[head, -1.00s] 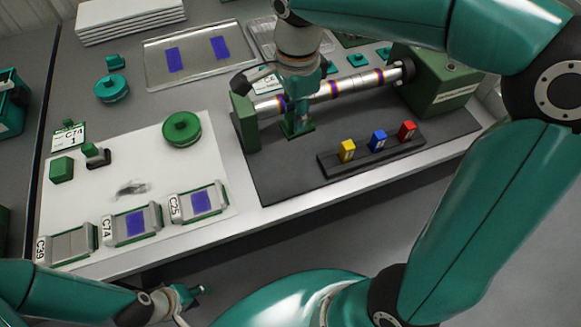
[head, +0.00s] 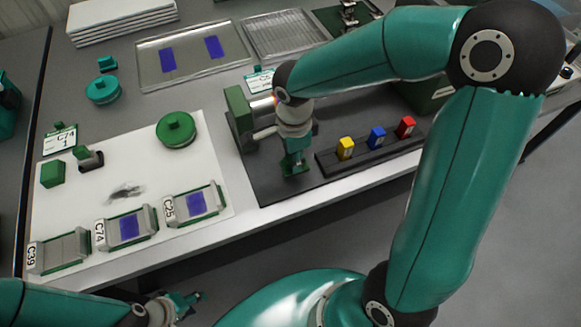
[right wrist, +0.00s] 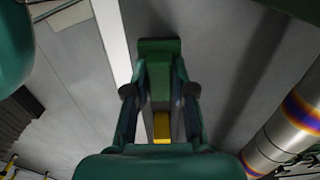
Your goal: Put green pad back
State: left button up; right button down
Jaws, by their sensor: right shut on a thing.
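My right gripper (head: 294,160) points down over the dark mat, just left of the black rack (head: 362,157). It is shut on a green block (right wrist: 158,47), apparently the green pad, which shows between the fingertips in the right wrist view. In the head view the fingers partly hide the pad. The rack holds upright yellow (head: 345,148), blue (head: 376,138) and red (head: 407,127) pads; its left end is bare. Something yellow (right wrist: 162,125) shows between the fingers in the wrist view. My left gripper (head: 190,301) is low at the front, clear of the table; its opening is unclear.
The banded metal shaft (right wrist: 298,125) runs close behind the right gripper, with a green support (head: 238,115) at its left end. A white sheet left of the mat carries a round green lidded piece (head: 177,130) and several labelled holders (head: 128,227). The table's front edge is near.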

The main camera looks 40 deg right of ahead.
jog(key=shift+f, duration=1.95)
jog(key=shift+f+b, duration=0.15)
jog(key=shift+b, duration=0.25)
jog(key=c, duration=1)
grip_release()
jog(key=shift+r+p, duration=0.3)
notch_tip(320, 180, up, 12)
jog(key=shift+f+p, duration=0.15)
jog(key=shift+p, duration=0.4)
